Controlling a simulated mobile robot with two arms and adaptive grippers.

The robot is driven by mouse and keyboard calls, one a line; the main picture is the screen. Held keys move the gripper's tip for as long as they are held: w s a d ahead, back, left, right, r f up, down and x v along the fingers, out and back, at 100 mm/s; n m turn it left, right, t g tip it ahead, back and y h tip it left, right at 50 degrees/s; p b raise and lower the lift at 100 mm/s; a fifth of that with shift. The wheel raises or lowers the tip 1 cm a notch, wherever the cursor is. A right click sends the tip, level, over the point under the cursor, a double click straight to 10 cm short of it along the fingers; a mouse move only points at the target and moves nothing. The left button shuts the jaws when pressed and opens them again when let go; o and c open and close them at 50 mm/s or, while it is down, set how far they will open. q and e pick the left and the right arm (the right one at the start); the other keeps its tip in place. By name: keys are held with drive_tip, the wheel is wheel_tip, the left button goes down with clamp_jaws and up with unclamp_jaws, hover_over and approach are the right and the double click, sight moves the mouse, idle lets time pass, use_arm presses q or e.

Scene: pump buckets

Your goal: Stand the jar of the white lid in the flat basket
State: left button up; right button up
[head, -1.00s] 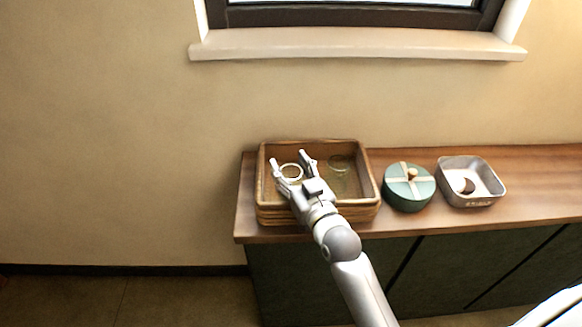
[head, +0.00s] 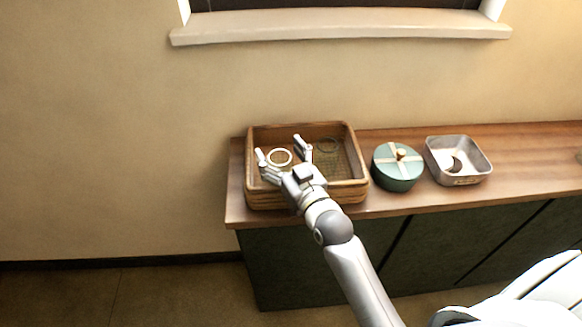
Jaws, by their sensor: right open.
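The flat basket (head: 357,165) is brown and woven, and stands at the left end of the wooden counter. Inside its left half is a round thing with a white ring-shaped top (head: 279,151), which looks like the white-lidded jar seen from above; its body is mostly hidden. My right gripper (head: 280,147) reaches over the basket's front rim. Its fingers are spread on either side of the white ring, and I cannot tell whether they touch it. My left gripper is not in view.
A green round box (head: 397,176) with a pale cross and knob stands right of the basket. Beyond it is a square metal tin (head: 473,176) with a small dark and white thing inside. A window sill (head: 340,27) is above.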

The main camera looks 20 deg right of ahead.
drive_tip(key=s+d+b, duration=0.1)
drive_tip(key=s+b, duration=0.1)
drive_tip(key=s, duration=0.9)
drive_tip(key=shift+s+d, duration=0.15)
drive_tip(key=shift+s, duration=0.15)
drive_tip(key=shift+f, duration=0.1)
